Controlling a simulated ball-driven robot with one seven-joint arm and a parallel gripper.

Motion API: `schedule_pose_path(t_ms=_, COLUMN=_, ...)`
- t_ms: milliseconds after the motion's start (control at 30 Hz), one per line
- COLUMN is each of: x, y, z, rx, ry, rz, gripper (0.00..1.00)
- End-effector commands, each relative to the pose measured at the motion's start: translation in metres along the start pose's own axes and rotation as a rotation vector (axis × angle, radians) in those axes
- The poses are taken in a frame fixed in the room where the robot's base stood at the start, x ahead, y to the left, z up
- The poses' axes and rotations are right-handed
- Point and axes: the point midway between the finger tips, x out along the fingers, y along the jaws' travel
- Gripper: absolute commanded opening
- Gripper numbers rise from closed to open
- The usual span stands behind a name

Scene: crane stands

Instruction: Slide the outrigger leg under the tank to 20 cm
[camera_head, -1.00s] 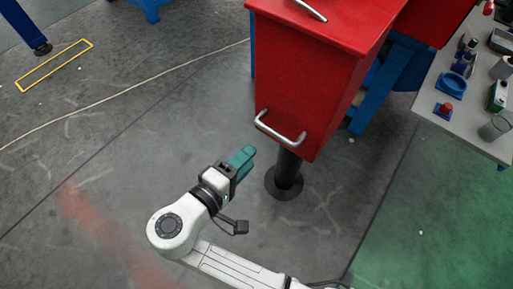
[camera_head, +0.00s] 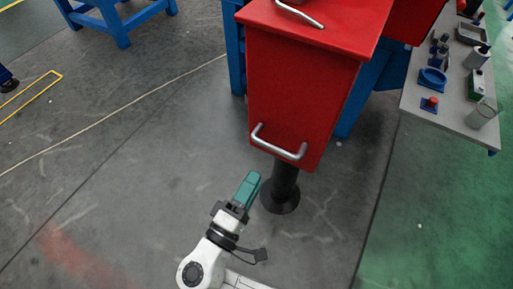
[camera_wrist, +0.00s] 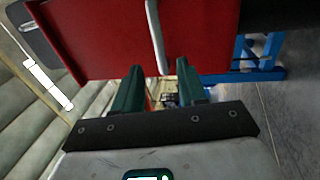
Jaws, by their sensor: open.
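A red box-shaped housing (camera_head: 296,90) fills the upper middle of the head view; I cannot tell whether it is the tank or part of the outrigger. A silver bar handle (camera_head: 278,146) crosses its lower front. A black post (camera_head: 286,176) with a round black foot (camera_head: 280,198) stands on the floor beneath it. My gripper (camera_head: 252,180), with teal fingers, is just left of the post and below the handle in the picture. In the wrist view its fingers (camera_wrist: 160,66) are apart and empty. A silver handle (camera_wrist: 155,34) shows beyond them on the red face (camera_wrist: 100,36). No 20 cm mark is readable.
A blue frame (camera_head: 236,50) stands behind the red housing. A grey workbench (camera_head: 422,97) with containers and small tools is at right. Another blue stand (camera_head: 120,25) is at upper left. The grey floor left of my gripper is clear, with a pale line across it.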

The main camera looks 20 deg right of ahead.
Motion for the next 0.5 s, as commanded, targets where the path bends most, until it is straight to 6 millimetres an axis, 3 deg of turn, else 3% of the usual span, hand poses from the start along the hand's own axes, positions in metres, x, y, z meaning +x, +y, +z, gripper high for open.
schedule_pose_path(t_ms=167, x=0.015, y=0.001, z=0.002, rx=0.0, ry=0.003, rz=0.02, gripper=0.41)
schedule_pose_path(t_ms=500, x=0.074, y=0.002, z=0.002, rx=0.0, ry=0.001, rz=0.019, gripper=0.41)
